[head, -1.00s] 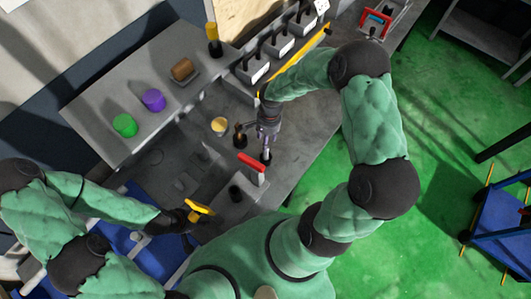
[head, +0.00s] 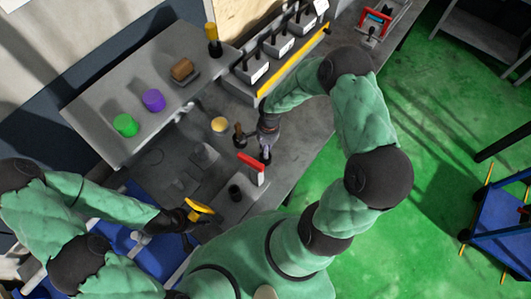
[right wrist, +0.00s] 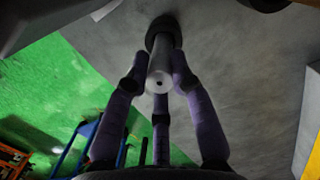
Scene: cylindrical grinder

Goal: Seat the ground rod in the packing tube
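In the right wrist view the ground rod (right wrist: 159,72) is a pale grey cylinder with a small hole in its near end. My right gripper (right wrist: 160,66) has its purple-grey fingers closed around it. The rod's far end meets a dark round opening (right wrist: 163,28), which looks like the packing tube's mouth; how deep the rod sits there is hidden. In the head view my right gripper (head: 266,148) is low over the bench, beside a red-topped white plate. My left gripper (head: 187,215) is at the lower left by a yellow piece (head: 200,208); its fingers are too small to read.
The red-topped plate (head: 251,162) and a dark cylinder (head: 235,192) stand close left of my right gripper. A brown-topped post (head: 239,135) and yellow disc (head: 219,125) are further left. Green (head: 125,125) and purple (head: 154,100) cylinders stand on the grey shelf. The bench right of the gripper is clear.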

